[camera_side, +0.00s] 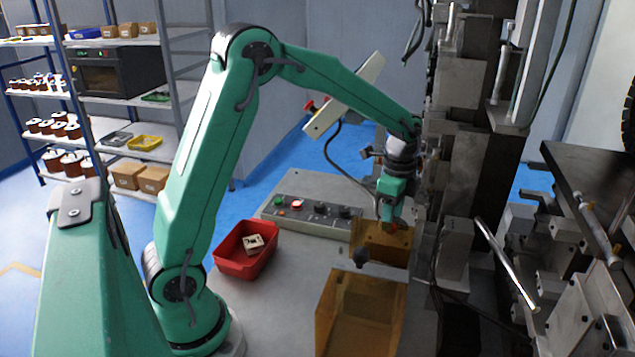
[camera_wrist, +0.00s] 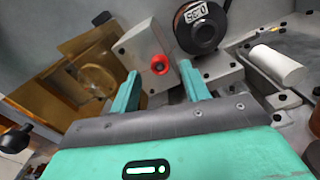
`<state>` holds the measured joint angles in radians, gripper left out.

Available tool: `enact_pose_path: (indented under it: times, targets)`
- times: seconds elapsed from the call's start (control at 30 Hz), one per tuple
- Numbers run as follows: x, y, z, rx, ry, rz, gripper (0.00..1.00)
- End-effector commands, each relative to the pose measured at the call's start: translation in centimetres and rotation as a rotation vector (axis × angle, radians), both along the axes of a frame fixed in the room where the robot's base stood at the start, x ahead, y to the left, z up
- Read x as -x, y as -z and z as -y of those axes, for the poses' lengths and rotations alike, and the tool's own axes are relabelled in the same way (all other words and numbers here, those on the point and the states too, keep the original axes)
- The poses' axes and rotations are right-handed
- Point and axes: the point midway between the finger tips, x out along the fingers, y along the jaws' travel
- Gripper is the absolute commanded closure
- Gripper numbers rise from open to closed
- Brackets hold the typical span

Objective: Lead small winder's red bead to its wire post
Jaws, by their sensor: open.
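In the wrist view the red bead (camera_wrist: 160,64) sits against the face of a light grey block (camera_wrist: 146,45). My gripper (camera_wrist: 159,70) is open, with its two green fingers on either side of the bead in the picture. I see gaps between the bead and both fingers, and I cannot tell how far the bead lies beyond the tips. In the side view my gripper (camera_side: 391,222) points down beside the machine, above the amber bracket (camera_side: 381,243). A small red-orange spot shows at its tips. No wire is clear, and I cannot pick out the wire post.
The side view shows an amber box (camera_side: 360,310), a red bin (camera_side: 245,262) holding a small part, and a button panel (camera_side: 308,214). Machine columns crowd the right.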

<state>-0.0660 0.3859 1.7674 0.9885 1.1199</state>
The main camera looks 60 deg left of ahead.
Motion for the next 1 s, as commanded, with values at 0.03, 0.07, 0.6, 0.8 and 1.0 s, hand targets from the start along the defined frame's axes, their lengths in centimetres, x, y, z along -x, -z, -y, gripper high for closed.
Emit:
enact_pose_path:
  times: [0.03, 0.07, 0.6, 0.8, 1.0]
  targets:
    - [-0.1, -0.7, 0.0, 0.0, 0.0, 0.004, 0.54]
    - [-0.1, -1.1, 0.0, 0.0, 0.0, 0.004, 0.54]
    - [0.0, -5.6, 0.0, 0.0, 0.0, 0.0, 0.54]
    - [0.0, -5.6, 0.0, 0.0, 0.0, 0.0, 0.54]
    - [0.0, -5.6, 0.0, 0.0, 0.0, 0.0, 0.54]
